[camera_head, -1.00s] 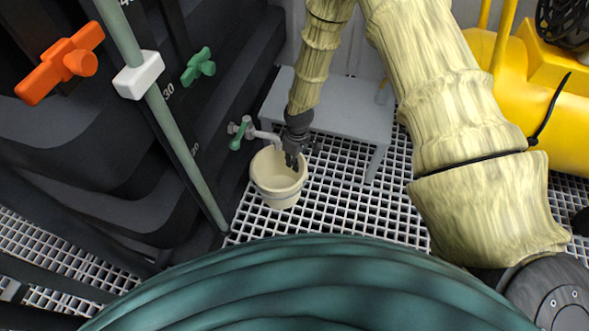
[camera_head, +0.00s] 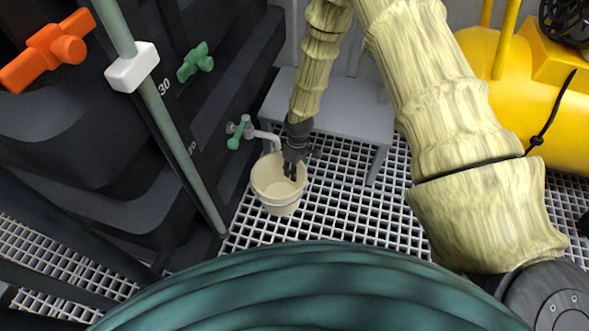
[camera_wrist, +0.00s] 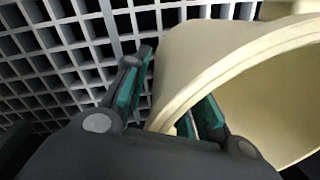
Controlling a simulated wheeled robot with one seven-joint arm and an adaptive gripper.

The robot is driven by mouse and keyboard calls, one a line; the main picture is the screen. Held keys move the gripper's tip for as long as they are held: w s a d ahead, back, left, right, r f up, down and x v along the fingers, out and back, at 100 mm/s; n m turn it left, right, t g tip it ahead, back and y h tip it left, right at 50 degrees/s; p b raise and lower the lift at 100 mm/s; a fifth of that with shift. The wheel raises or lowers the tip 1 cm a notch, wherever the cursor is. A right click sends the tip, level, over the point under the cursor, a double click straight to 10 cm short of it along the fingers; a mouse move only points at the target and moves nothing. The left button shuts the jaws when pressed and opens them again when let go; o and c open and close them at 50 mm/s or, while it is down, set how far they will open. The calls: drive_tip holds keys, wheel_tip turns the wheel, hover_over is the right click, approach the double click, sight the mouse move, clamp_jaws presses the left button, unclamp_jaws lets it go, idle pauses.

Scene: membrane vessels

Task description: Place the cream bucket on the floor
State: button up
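The cream bucket (camera_head: 272,190) is upright, low over the white floor grating (camera_head: 330,215), just below the tap. Its base seems to rest on the grating, though contact is hard to see. In the wrist view, my gripper (camera_wrist: 170,105) is open and straddles the bucket's wall (camera_wrist: 185,80). One finger is outside and the other inside, with a gap showing between the outer finger and the wall. The floor grating (camera_wrist: 60,50) is close behind the outer finger.
A tap with a green handle (camera_head: 236,136) juts from the dark vessel at the left, its spout above the bucket. A grey bench (camera_head: 340,112) stands behind. Yellow equipment (camera_head: 560,110) is at the right. The grating right of the bucket is clear.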

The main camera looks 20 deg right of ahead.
drive_tip(key=shift+r, duration=0.15)
wheel_tip(320, 180, up, 12)
drive_tip(key=d+p, duration=0.1)
drive_tip(key=p, duration=0.5)
drive_tip(key=shift+w, duration=0.3)
